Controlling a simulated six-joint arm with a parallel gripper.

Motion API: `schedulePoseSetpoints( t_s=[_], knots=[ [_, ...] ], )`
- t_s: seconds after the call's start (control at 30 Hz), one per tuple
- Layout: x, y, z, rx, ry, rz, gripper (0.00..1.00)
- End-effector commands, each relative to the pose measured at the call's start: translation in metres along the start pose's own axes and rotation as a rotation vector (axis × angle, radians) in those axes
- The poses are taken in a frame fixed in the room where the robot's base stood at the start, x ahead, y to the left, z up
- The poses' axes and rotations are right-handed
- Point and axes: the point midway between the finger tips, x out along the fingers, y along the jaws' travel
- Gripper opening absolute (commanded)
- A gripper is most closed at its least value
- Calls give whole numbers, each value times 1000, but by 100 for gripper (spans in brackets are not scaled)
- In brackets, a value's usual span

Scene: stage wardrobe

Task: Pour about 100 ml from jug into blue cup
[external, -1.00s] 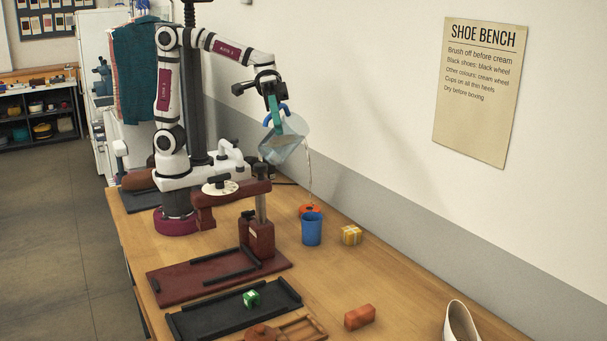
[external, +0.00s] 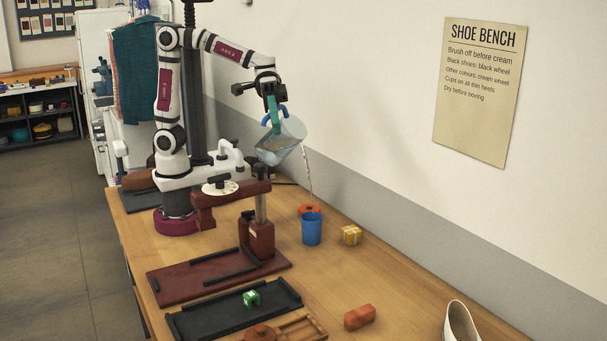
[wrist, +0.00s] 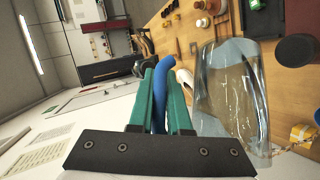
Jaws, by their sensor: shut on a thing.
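The clear jug (external: 281,145) hangs tilted in the air above the bench, with its blue handle in my gripper (external: 270,118). In the wrist view the green fingers of my gripper (wrist: 160,95) are shut on the blue handle, and the jug (wrist: 232,95) holds clear liquid. The cup stands upright on the bench below and to the right of the jug. The level inside the cup is hidden.
An orange ring-shaped thing (external: 309,209) sits just behind the cup, and a yellow wrapped box (external: 351,235) to its right. A dark red press (external: 258,238) stands left of the cup. An orange block (external: 360,317) and a white shoe (external: 461,322) are nearer the front.

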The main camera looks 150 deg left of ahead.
Motion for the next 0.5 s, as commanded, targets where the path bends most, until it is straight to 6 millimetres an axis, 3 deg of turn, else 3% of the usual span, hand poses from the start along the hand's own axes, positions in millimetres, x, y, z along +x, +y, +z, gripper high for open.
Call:
schedulePoseSetpoints(
  t_s=[0.13,0.33,0.5],
  knots=[
    [13,4,22,272,88,-208,0],
    [23,-13,27,360,123,-297,0],
    [23,-6,29,408,142,-337,0]
  ],
)
